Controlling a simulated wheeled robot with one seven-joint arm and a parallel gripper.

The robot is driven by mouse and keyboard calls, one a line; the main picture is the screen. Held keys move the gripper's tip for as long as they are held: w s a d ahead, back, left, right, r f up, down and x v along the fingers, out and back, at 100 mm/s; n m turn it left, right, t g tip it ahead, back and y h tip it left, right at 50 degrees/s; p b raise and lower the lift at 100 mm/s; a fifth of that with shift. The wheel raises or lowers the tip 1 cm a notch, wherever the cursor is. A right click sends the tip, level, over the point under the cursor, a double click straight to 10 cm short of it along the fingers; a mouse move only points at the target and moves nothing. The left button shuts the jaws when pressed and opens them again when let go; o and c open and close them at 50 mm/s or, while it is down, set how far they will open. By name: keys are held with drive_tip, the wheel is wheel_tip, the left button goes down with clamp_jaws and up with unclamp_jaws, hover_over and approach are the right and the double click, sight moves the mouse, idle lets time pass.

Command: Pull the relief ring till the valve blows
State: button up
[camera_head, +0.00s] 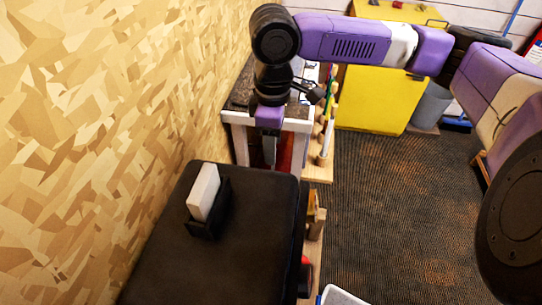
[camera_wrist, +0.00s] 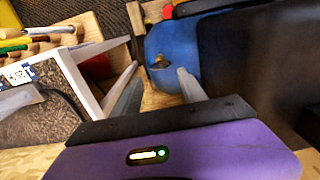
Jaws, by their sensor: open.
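In the wrist view a rounded blue tank (camera_wrist: 185,42) sits low between a white-edged bench and a dark block. A small brass-coloured fitting (camera_wrist: 160,62) is on the tank's near side. It is too small to tell the relief ring from the valve. My gripper (camera_wrist: 160,76) is open, its two grey fingers spread on either side of the fitting in the picture. I cannot tell how far the fingertips are from it. In the head view my gripper (camera_head: 269,160) points down beyond the far edge of a dark-topped unit; the tank and fitting are hidden there.
The black top (camera_head: 250,235) carries a white block in a black holder (camera_head: 208,203). A white-framed bench (camera_head: 235,117) stands close to my gripper, with a rack of tools (camera_head: 325,140) on its right. A yellow cabinet (camera_head: 375,100) stands behind. The dark floor (camera_head: 400,200) at right is clear.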

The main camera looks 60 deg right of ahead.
drive_tip(key=shift+f, duration=2.5)
clamp_jaws()
